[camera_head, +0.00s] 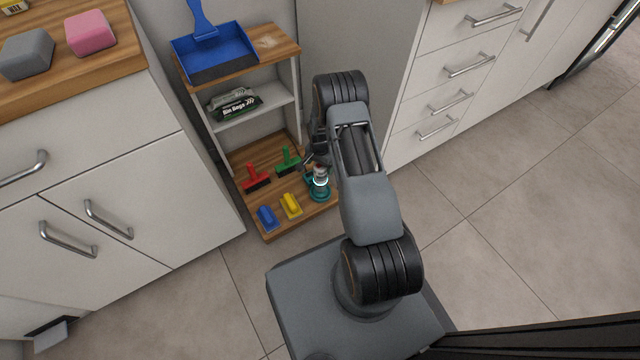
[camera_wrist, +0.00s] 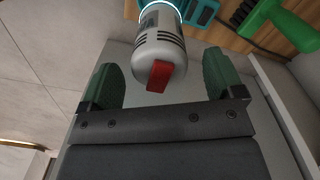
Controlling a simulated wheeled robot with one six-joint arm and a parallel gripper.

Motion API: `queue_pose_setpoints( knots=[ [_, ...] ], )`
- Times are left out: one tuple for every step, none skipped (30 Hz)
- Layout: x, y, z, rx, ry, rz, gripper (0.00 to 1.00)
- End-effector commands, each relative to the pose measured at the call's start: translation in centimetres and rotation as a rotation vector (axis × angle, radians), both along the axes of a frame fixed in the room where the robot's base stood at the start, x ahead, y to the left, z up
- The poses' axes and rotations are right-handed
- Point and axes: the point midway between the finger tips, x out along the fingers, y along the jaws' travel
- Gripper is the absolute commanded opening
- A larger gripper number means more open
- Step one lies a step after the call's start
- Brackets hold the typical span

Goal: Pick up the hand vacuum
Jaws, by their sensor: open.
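The hand vacuum (camera_head: 320,184) stands on the bottom wooden shelf, near its right end. It has a pale grey body and a teal lower part. In the wrist view the grey body of the vacuum (camera_wrist: 158,45) with a red piece at its end shows close up. My gripper (camera_wrist: 160,78) is open, with one green-padded finger on each side of that end. I see no finger touching it, and I cannot tell how deep it lies between them. In the head view my gripper (camera_head: 314,160) is just above the vacuum, partly hidden by my arm.
On the bottom shelf (camera_head: 272,224) are a red brush (camera_head: 257,179), a green brush (camera_head: 288,162), a blue brush (camera_head: 267,217) and a yellow brush (camera_head: 291,206). Bin bags (camera_head: 234,103) lie on the shelf above. A blue dustpan (camera_head: 213,57) is on top. Cabinets flank the rack.

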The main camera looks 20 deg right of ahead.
Motion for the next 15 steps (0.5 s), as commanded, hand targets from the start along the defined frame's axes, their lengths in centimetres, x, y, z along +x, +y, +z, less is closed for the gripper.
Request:
queue_pose_setpoints(
  knots=[
    [0.0,-0.1,-1.3,0.000,0.001,0.000,0.87],
    [0.0,-0.1,-1.7,0.000,0.001,0.000,0.87],
    [-0.1,-0.1,-2.3,0.000,0.001,0.000,0.87],
    [-0.1,-0.1,-2.6,0.001,0.003,0.000,0.87],
    [-0.1,-0.1,-2.9,0.000,0.001,0.000,0.87],
    [0.0,-0.1,-3.2,0.000,0.001,0.000,0.87],
    [0.0,-0.1,-3.3,0.000,0.000,0.000,0.87],
    [0.0,-0.1,-3.4,0.000,0.000,0.000,0.87],
    [0.0,-0.1,-3.3,0.000,0.000,0.000,0.87],
    [0.0,-0.1,-3.3,0.000,0.000,0.000,0.87],
    [0.0,-0.1,-3.3,0.000,0.000,0.000,0.87],
    [0.0,-0.1,-3.2,0.000,0.000,0.000,0.87],
    [0.0,-0.1,-3.2,0.000,0.000,0.000,0.87],
    [0.0,-0.1,-3.2,0.000,0.000,0.000,0.87],
    [0.0,-0.1,-3.2,0.000,0.000,0.000,0.83]
  ],
)
